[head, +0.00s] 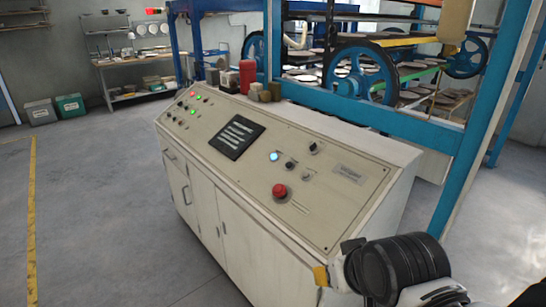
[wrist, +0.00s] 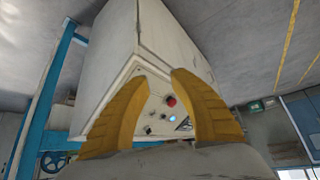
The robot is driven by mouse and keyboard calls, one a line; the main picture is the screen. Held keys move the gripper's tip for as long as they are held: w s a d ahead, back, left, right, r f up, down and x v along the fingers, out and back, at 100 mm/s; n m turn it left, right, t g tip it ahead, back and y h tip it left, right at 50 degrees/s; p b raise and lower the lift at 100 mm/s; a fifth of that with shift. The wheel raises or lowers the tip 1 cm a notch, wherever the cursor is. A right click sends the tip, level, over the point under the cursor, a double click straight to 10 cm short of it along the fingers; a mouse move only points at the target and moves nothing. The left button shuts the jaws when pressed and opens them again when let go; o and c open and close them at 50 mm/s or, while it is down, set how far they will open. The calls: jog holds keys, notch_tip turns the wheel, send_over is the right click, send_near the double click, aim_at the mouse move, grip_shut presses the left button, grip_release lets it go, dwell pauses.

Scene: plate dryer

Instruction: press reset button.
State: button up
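The sloped control panel (head: 330,190) sits on a cream cabinet. Near its right end are a blue lit button (head: 273,156), small dark knobs (head: 290,165) and a red mushroom button (head: 280,191). I cannot read which one is labelled reset. My gripper (head: 321,276) is low at the cabinet's right front corner, apart from the buttons; mostly its yellow fingertip shows there. In the wrist view, which looks upside down, my gripper (wrist: 161,76) has its two yellow fingers spread with nothing between them. The red button (wrist: 171,101) and blue button (wrist: 172,118) show beyond, between the fingers.
A dark screen (head: 237,136) and several small lit buttons are farther left on the panel. A red canister (head: 247,76) and small blocks stand on the cabinet's back ledge. A blue machine frame (head: 400,128) rises behind. The floor (head: 95,200) at left is clear.

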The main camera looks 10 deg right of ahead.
grip_shut()
dwell(1.0)
